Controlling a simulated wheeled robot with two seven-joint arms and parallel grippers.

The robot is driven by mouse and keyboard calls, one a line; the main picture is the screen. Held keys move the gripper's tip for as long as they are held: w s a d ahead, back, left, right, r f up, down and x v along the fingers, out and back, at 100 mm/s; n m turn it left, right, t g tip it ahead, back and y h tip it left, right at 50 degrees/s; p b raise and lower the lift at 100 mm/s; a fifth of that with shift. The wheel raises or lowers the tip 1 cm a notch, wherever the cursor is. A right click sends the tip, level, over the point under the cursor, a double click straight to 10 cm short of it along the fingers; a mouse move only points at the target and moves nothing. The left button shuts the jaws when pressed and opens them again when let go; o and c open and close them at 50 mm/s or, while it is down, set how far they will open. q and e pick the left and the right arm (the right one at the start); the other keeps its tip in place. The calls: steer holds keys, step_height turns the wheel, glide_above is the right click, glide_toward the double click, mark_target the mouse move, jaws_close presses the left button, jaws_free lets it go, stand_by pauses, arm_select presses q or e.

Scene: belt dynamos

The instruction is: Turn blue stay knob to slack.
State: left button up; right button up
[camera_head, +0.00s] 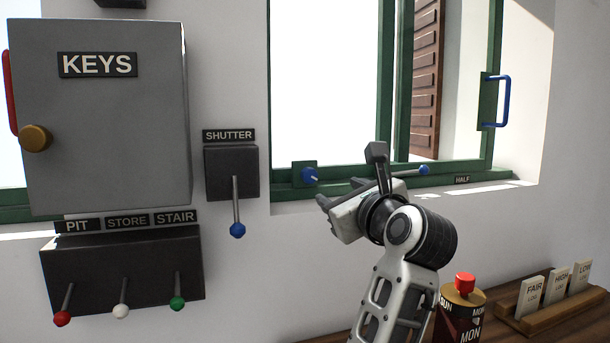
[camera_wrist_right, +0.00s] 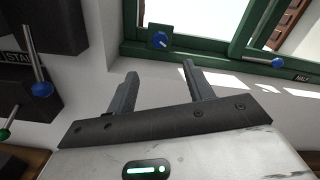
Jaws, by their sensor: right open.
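My left gripper is not in view.
A stay bar with a blue end (camera_head: 423,170) lies along the sill by a HALF label (camera_head: 462,180). The SHUTTER lever (camera_head: 237,230) hangs to the left, beside the grey KEYS cabinet (camera_head: 100,130). A red-topped drum (camera_head: 463,300) and a card rack (camera_head: 550,312) stand lower right.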

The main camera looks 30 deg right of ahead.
mark_target(311, 177)
steer(key=p+x, duration=0.2)
steer(key=x, duration=1.1)
steer(key=shift+r, duration=0.1)
steer(key=shift+w, duration=0.6)
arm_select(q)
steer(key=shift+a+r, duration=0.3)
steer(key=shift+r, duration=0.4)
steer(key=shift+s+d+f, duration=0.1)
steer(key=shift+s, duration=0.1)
arm_select(e)
steer(key=c, duration=1)
